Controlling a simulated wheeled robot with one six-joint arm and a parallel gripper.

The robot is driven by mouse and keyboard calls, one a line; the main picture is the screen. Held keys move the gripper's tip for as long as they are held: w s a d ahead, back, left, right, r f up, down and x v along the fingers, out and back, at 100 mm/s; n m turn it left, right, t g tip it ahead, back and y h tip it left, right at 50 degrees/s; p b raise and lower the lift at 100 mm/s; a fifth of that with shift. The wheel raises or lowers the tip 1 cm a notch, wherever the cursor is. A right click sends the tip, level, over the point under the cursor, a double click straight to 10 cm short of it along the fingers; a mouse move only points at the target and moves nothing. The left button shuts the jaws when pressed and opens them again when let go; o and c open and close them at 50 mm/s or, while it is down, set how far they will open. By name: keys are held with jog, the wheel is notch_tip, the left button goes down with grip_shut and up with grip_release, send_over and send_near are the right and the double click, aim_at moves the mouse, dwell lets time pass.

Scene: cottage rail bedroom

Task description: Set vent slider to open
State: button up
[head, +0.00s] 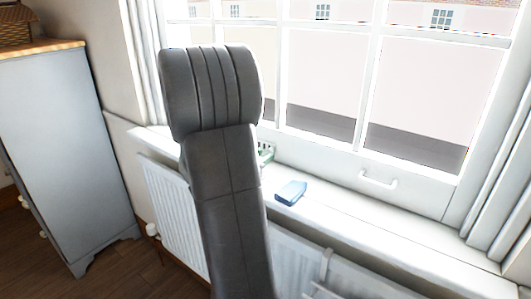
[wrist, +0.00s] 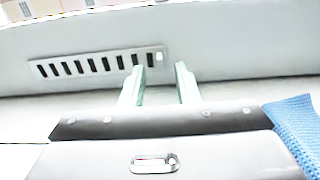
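The vent (wrist: 95,66) is a pale plate with a row of dark slots, set in the white upright face behind the sill in the wrist view. A small light tab, likely the slider (wrist: 158,58), shows at its right end. My gripper (wrist: 160,76) has two pale green fingers standing apart with nothing between them. The fingertips are in front of the plate's right end, one to each side of the tab in the picture. I cannot tell whether they touch anything. In the head view my arm hides most of the vent and gripper; a bit of green (head: 265,156) shows beside it.
A blue object (head: 291,192) lies on the white windowsill (head: 345,228) right of my arm; blue fabric-like texture (wrist: 297,128) shows at the wrist view's right edge. A radiator (head: 172,208) is below the sill. A grey chest (head: 65,150) stands at left. A window handle (head: 378,181) sticks out.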

jog(key=shift+x, duration=1.15)
grip_shut()
jog(key=shift+s+d+f+b, duration=0.2)
jog(key=shift+s+d+b, duration=0.15)
jog(key=shift+b, duration=0.4)
jog(key=shift+s+d+r+b, duration=0.15)
jog(key=shift+s+d+b, duration=0.5)
jog(key=shift+d+b, duration=0.3)
